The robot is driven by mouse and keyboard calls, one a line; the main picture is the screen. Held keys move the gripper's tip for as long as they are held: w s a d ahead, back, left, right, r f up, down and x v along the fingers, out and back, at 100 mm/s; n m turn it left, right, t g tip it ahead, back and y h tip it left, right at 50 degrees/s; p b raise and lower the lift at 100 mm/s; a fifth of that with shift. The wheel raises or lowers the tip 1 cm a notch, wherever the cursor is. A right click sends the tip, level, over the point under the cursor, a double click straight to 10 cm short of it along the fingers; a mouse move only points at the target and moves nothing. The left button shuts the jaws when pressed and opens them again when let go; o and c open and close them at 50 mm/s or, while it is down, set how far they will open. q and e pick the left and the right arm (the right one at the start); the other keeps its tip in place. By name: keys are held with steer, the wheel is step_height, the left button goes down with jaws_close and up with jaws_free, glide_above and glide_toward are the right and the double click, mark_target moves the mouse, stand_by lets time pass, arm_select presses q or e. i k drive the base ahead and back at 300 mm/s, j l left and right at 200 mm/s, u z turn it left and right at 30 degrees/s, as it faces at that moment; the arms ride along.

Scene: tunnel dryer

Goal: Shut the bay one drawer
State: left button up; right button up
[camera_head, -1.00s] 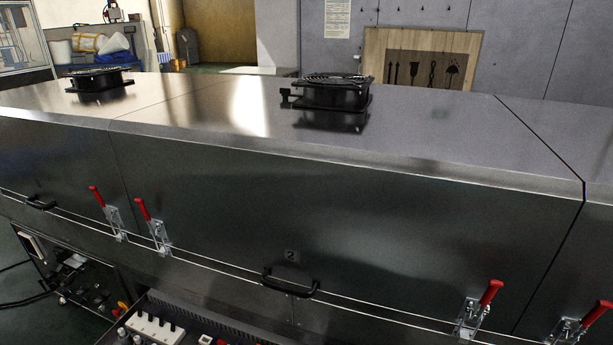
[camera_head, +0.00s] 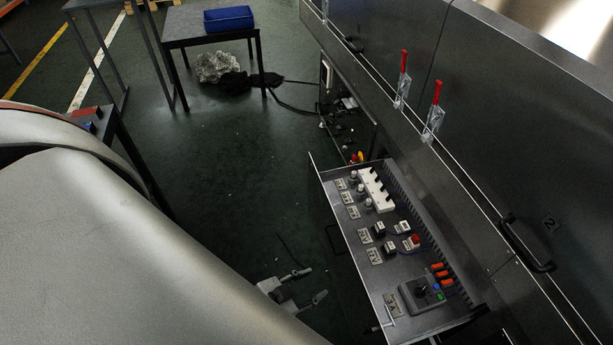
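A long drawer (camera_head: 352,237) full of electrical parts stands pulled out from under the metal dryer housing, in the middle right of the head view. Its tray carries white switch blocks, small labelled plates, orange parts and a grey control box. I see no label that tells which bay it belongs to; the panel above it reads 2. A thin dark handle (camera_head: 332,238) seems to stand off its front side. My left gripper (camera_head: 313,283) is low over the floor, left of the drawer and apart from it. Its two fingers are spread and empty. My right gripper is not in view.
The dryer housing (camera_head: 530,130) fills the right, with red-handled clamps (camera_head: 435,110) and a black handle (camera_head: 525,245). An open equipment compartment (camera_head: 345,110) lies beyond the drawer. A table with a blue bin (camera_head: 229,19) stands farther back. Floor left of the drawer is clear.

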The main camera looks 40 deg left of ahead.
mark_target(359, 286)
steer(key=u, duration=0.7)
steer(key=k+l+z, duration=0.1)
steer(key=l+z, duration=0.15)
steer(key=l, duration=0.45)
